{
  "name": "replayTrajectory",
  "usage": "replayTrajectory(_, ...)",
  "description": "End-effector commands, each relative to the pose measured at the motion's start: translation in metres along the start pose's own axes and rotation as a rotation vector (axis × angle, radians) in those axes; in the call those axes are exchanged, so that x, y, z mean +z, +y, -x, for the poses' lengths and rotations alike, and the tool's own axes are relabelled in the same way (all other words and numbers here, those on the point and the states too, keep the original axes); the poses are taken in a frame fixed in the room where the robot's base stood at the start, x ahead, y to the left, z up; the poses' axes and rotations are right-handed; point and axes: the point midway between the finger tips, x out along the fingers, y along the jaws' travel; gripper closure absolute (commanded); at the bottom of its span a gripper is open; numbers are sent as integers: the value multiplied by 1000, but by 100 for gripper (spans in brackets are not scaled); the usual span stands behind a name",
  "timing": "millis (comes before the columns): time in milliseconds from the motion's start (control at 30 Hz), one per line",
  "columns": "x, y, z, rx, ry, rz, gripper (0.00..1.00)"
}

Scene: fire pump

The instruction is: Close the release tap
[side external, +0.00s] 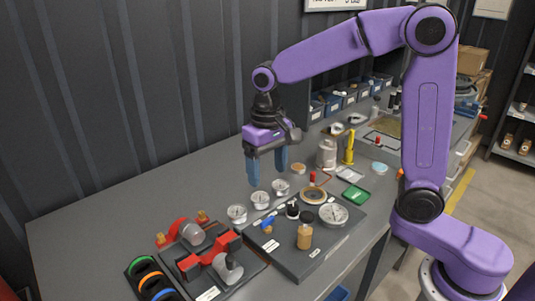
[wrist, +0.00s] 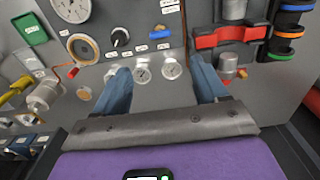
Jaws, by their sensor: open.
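The pump's control panel (side external: 308,262) lies on the grey bench with a blue-handled tap (side external: 267,225), a black knob (side external: 292,208) and an amber knob (side external: 305,236). The labels are too small to read, so I cannot tell which control is the release tap. In the wrist view the blue handle (wrist: 160,34) lies crosswise at top centre, with the black knob (wrist: 119,37) to its left. My gripper (side external: 268,178) is open and empty, pointing down above the small gauges behind the panel. In the wrist view its blue fingers (wrist: 160,70) stand apart on either side of small gauges.
Several small gauges (side external: 260,199) and a large gauge (side external: 333,214) stand around the panel. Red-clamped couplings (side external: 205,254) and coloured rings (side external: 148,276) are at front left. A metal cylinder (side external: 327,153) and a yellow post (side external: 349,148) stand behind right. The bench's left side is clear.

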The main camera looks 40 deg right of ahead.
Motion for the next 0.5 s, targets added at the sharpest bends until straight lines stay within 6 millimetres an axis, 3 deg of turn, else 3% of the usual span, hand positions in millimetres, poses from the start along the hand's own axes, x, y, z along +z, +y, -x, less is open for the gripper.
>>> replayTrajectory(200,0,0,27,-1,2,0,28)
replayTrajectory(500,0,0,33,0,-1,0,28)
